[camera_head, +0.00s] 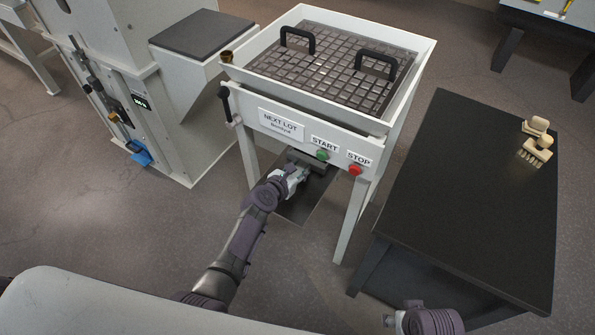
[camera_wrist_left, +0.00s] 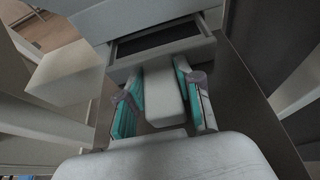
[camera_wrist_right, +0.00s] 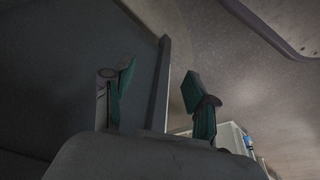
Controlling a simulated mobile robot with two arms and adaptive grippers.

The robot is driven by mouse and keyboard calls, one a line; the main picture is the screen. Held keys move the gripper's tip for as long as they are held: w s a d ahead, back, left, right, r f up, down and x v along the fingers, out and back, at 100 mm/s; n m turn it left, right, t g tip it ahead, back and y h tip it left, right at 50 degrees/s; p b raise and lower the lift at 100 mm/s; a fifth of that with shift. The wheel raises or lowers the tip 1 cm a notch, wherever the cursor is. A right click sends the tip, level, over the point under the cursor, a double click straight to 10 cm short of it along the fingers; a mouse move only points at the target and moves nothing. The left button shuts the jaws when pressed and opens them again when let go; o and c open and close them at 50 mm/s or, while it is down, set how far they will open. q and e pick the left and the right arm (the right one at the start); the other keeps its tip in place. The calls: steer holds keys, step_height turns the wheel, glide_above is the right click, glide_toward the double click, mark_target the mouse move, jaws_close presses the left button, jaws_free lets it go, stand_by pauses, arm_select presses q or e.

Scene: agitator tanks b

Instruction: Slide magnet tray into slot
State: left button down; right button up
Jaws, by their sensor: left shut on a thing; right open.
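The magnet tray (camera_wrist_left: 208,46) shows in the left wrist view as a shallow grey-rimmed tray with a dark inside, at the opening under the white machine body. Its pale grey handle (camera_wrist_left: 160,92) lies between the teal pads of my left gripper (camera_wrist_left: 158,100), which is shut on it. In the head view my left gripper (camera_head: 296,176) is below the START button, at the machine's underside; the tray is mostly hidden there. How deep the tray sits in the slot I cannot tell. My right gripper (camera_wrist_right: 158,100) is open and empty beside a dark surface.
The white machine (camera_head: 322,125) carries a dark grid (camera_head: 325,65) with two black handles. A green START button (camera_head: 322,155) and red STOP button (camera_head: 355,170) sit just above my left gripper.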

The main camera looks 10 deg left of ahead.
mark_target(306, 160)
arm_select(q)
steer(key=shift+w+d, duration=0.35)
steer(key=shift+w, duration=0.5)
steer(key=shift+w+d+b, duration=0.1)
steer(key=shift+w+b, duration=0.3)
steer(key=shift+w+d, duration=0.2)
steer(key=shift+w, duration=0.3)
steer(key=shift+w+d+r+b, duration=0.1)
steer(key=shift+w+d+b, duration=0.05)
steer(key=shift+w+b, duration=0.2)
steer(key=c, duration=0.7)
jaws_free()
arm_select(e)
step_height(306, 160, up, 6)
steer(key=shift+d+f, duration=0.1)
steer(key=shift+f, duration=0.1)
arm_select(q)
steer(key=shift+s, duration=0.1)
arm_select(e)
steer(key=shift+s+f, duration=0.1)
steer(key=shift+f, duration=0.05)
